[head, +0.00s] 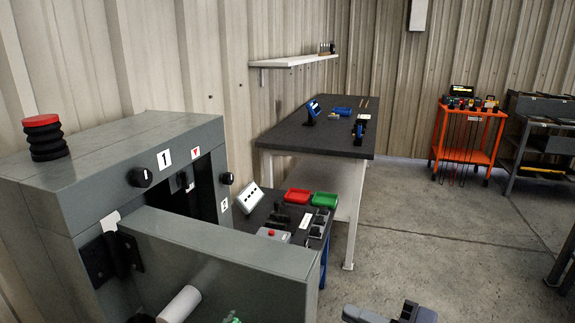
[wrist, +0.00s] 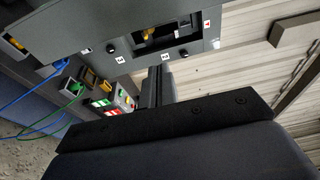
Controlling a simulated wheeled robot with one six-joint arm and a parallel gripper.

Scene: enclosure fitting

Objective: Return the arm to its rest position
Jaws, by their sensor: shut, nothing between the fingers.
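My gripper (wrist: 158,78) shows in the wrist view as dark fingers standing together beyond a wide black bar. It is shut and holds nothing. The grey enclosure (wrist: 215,35) is beyond the fingertips there, with a rectangular opening and black knobs. In the head view the enclosure (head: 140,140) stands at the left with its door (head: 220,255) swung open toward the camera. A grey part at the bottom edge of the head view looks like part of my arm; the fingers cannot be made out there.
A red-topped black stack (head: 45,138) sits on the enclosure. A low table with a red bin (head: 297,196) and a green bin (head: 325,199) stands behind the door. A dark workbench (head: 320,135) and an orange cart (head: 466,135) are farther back.

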